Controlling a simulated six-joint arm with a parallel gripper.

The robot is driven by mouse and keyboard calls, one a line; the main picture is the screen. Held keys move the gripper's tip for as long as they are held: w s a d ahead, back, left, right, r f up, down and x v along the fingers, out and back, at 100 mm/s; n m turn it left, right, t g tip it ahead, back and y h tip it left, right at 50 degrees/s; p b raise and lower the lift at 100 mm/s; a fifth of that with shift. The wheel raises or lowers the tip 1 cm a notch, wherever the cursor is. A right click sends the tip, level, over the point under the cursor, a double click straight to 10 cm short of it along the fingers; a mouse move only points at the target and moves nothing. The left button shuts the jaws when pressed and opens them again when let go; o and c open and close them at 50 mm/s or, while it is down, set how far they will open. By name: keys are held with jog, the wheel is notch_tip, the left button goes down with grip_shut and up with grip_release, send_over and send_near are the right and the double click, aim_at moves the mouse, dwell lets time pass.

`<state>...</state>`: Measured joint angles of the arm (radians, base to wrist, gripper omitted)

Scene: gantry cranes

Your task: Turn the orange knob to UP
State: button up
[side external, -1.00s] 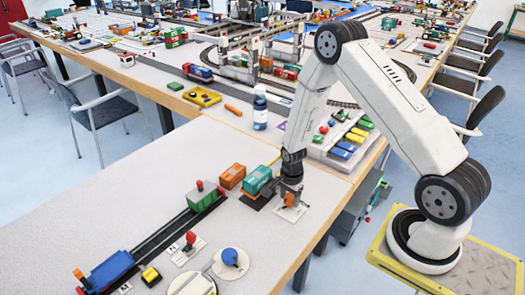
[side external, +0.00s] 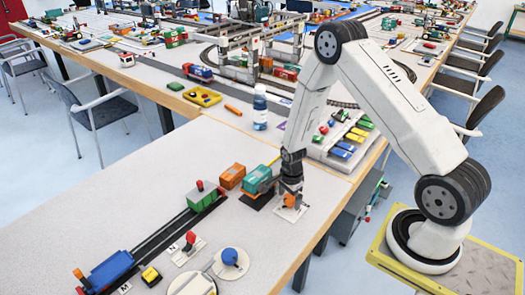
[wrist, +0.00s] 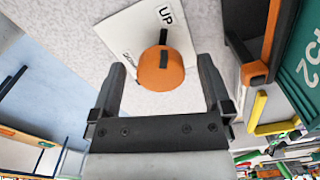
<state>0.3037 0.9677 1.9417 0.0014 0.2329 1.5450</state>
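The orange knob (wrist: 160,72) sits on a white plate (wrist: 120,32) in the wrist view. A black pointer mark on the knob points toward the printed UP label (wrist: 166,15). A second label on the plate, to the left of the knob, is partly hidden and hard to read. My gripper (wrist: 162,66) is open, with one dark finger on each side of the knob and visible gaps to both. In the side view my gripper (side external: 291,188) points down over the white plate (side external: 290,211), and the knob is mostly hidden.
A teal wagon (side external: 258,178) stands close beside my gripper on the left, with an orange wagon (side external: 231,176) and green wagon (side external: 203,195) farther along. A blue knob (side external: 230,257) and a red lever (side external: 190,239) are nearer the front. The table's right edge is close.

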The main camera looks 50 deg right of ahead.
aim_at(289, 198)
dwell(0.3)
jog(key=shift+r, duration=3.9)
jog(key=shift+a+r+n, duration=0.35)
jog(key=shift+r+n, duration=0.15)
jog(key=shift+r, duration=0.05)
jog(key=s+a+r+n+t, duration=0.1)
jog(key=s+a+r+n, duration=0.3)
jog(key=n, duration=0.6)
jog(key=s+a+r+n+t, duration=0.1)
jog(key=s+a+r+n, duration=0.3)
jog(key=r+n, duration=0.5)
jog(key=a+n, duration=0.1)
jog(key=a, duration=0.1)
jog(key=shift+s+a+r+t, duration=0.15)
jog(key=shift+s+a+t, duration=0.15)
jog(key=shift+a, duration=0.1)
